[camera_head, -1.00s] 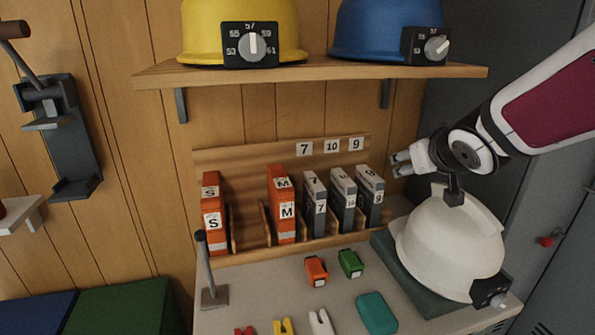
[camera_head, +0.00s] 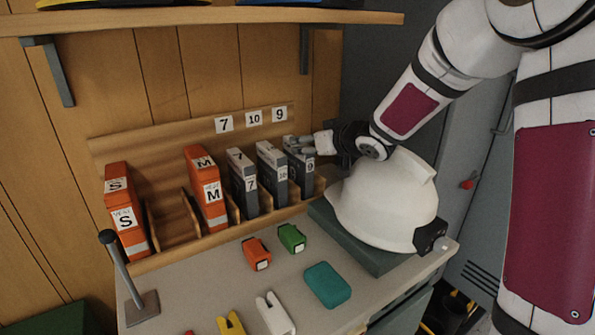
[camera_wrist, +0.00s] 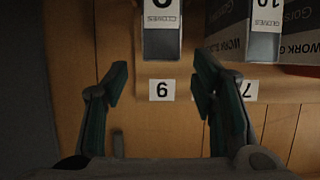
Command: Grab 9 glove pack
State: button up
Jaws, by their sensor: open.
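The 9 glove pack (camera_head: 299,158) is a dark grey and white pack standing upright at the right end of the wooden rack. In the wrist view the pack (camera_wrist: 162,42) shows upside down at the top, lined up with the gap between my fingers. My gripper (camera_head: 306,144) is open beside the pack's upper end in the head view. In the wrist view my gripper (camera_wrist: 162,68) has spread, empty fingers, one on each side of the pack's line. I cannot tell whether a finger touches it.
The 10 pack (camera_head: 271,175) stands close on the left, then the 7 pack (camera_head: 243,184) and orange packs M (camera_head: 207,190) and S (camera_head: 126,212). A white helmet (camera_head: 385,200) sits close below my arm. A shelf (camera_head: 200,22) runs above.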

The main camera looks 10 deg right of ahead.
jog(key=shift+b+x, duration=0.65)
jog(key=shift+x, duration=2.35)
jog(key=shift+s, duration=0.1)
grip_shut()
